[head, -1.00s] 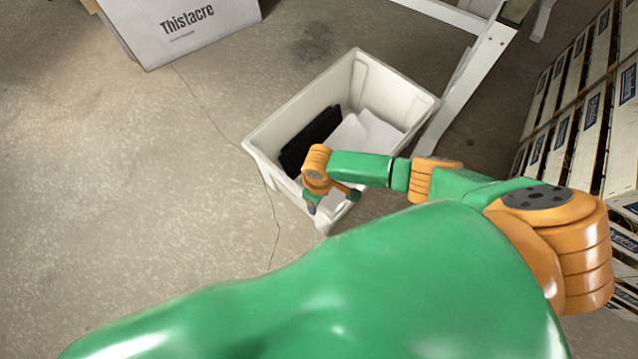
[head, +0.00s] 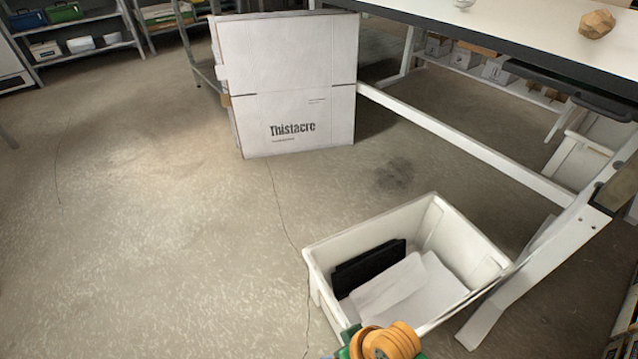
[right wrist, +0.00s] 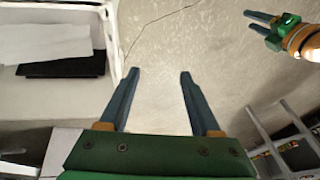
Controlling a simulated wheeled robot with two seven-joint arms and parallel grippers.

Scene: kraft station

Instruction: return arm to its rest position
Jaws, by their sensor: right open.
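My right gripper (right wrist: 160,74) is open in the right wrist view, with nothing between its two blue-grey fingers and bare floor behind them. It is beside the white bin (right wrist: 113,45), which shows at the left of that view. In the head view only an orange and green part of my arm shows at the bottom edge, in front of the near rim of the bin (head: 318,283); no fingers show there. My left gripper (right wrist: 249,19) is at the upper right of the right wrist view. Its two fingers are apart, with nothing seen between them.
The bin holds a black flat item (head: 368,266) and white pieces (head: 405,290). A large white carton (head: 295,85) stands behind. A white-framed table (head: 470,145) is at the right, its leg close to the bin. Floor (head: 150,230) at left is clear.

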